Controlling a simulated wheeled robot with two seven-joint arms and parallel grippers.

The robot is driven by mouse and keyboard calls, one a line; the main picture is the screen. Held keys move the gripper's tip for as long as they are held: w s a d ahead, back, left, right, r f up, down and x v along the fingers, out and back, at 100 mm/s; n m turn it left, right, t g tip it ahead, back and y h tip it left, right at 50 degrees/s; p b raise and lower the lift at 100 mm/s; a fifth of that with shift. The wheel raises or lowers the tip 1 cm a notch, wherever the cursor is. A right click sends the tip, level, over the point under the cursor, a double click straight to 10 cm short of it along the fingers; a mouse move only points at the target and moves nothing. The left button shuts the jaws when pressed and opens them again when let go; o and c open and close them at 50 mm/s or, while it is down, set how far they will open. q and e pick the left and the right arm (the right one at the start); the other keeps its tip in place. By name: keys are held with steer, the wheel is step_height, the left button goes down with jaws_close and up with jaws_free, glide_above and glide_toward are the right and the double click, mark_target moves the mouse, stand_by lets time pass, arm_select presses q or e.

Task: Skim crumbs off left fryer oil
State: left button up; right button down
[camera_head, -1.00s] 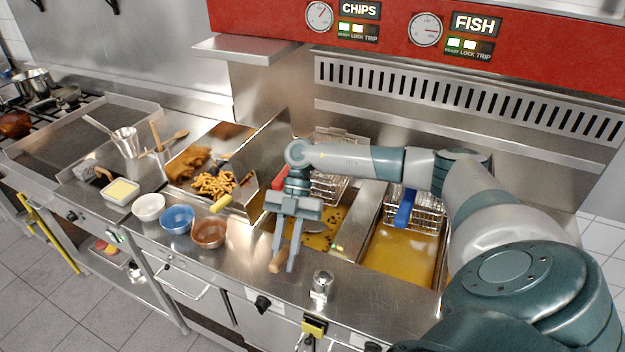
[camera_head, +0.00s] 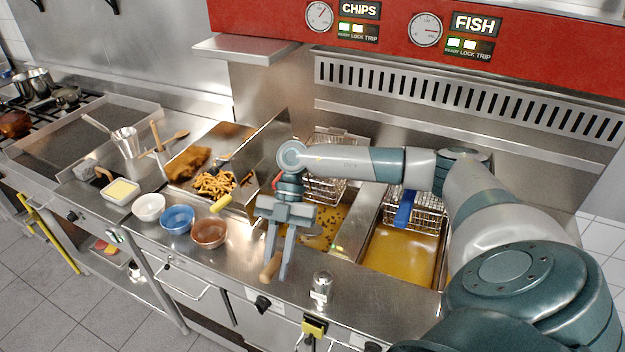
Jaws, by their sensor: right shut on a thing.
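The left fryer's oil (camera_head: 322,230) is golden with dark crumbs floating in it, under the CHIPS label. My right gripper (camera_head: 276,268) is at the front left edge of this fryer, fingers pointing down. It is shut on a tool's wooden handle (camera_head: 268,270), which shows at the fingertips. The tool's head is hidden, so I cannot tell whether it touches the oil. A wire basket (camera_head: 325,187) sits at the back of the left fryer, partly behind my arm. My left gripper is not in view.
The right fryer (camera_head: 402,252) has clear golden oil and a blue-handled basket (camera_head: 428,212). A steel divider (camera_head: 358,220) separates the fryers. White, blue (camera_head: 177,219) and brown bowls stand left of my gripper. Chips and fish lie in a tray (camera_head: 242,208) behind them.

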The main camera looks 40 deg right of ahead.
steer(key=s+a+r, duration=0.1)
steer(key=s+a, duration=0.1)
steer(key=a, duration=0.4)
steer(key=shift+s+r, duration=0.25)
stand_by(0.9)
